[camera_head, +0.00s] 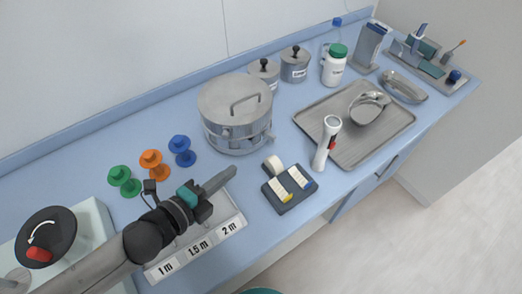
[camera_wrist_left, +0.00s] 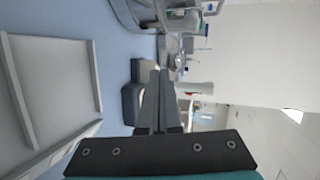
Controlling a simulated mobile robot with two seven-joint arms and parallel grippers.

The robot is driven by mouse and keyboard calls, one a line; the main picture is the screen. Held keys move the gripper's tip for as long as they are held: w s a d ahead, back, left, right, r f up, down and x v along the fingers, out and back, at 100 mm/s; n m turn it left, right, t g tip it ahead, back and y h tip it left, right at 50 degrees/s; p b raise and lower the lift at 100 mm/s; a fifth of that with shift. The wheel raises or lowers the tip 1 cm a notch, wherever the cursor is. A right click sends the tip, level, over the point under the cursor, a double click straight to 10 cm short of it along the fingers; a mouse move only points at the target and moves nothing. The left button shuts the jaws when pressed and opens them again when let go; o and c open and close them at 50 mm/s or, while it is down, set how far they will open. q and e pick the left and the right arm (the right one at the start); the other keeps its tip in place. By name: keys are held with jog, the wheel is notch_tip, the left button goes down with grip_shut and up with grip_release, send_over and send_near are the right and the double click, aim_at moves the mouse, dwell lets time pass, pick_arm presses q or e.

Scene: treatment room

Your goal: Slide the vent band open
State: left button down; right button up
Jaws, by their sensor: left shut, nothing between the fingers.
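The steel drum (camera_head: 222,105) stands near the middle of the counter, its lid on and a loop handle on top. The vent band (camera_head: 240,137) runs round its side; small metal parts show at its right, and whether the vents are open is too small to tell. My left gripper (camera_head: 232,172) is shut and empty, in front of the drum and apart from it, above the counter. In the left wrist view its closed fingers (camera_wrist_left: 159,103) point toward the dark tray, and the drum shows only partly at the top edge. My right gripper is not in view.
A dark tray with labelled packets (camera_head: 290,187) and a white torch (camera_head: 326,142) stand right of the gripper. Green, orange and blue knobs (camera_head: 182,150) stand left of the drum. A steel tray (camera_head: 345,150) lies to the right; two lidded jars (camera_head: 295,66) stand behind.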

aim_at(271, 140)
pick_arm(q)
jog(key=shift+f, duration=0.5)
jog(key=shift+w, duration=0.2)
jog(key=shift+w+d+f, duration=0.15)
jog(key=shift+w+d, duration=0.1)
jog(key=x, duration=0.4)
jog(key=r+x, duration=0.1)
jog(key=x, duration=0.3)
jog(key=b+x, duration=0.1)
jog(key=x, duration=0.3)
jog(key=shift+w+d, duration=0.3)
jog(key=shift+w, duration=0.2)
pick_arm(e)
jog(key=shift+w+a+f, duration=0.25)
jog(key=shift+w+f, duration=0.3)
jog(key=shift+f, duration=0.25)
pick_arm(q)
jog(key=shift+d, duration=0.15)
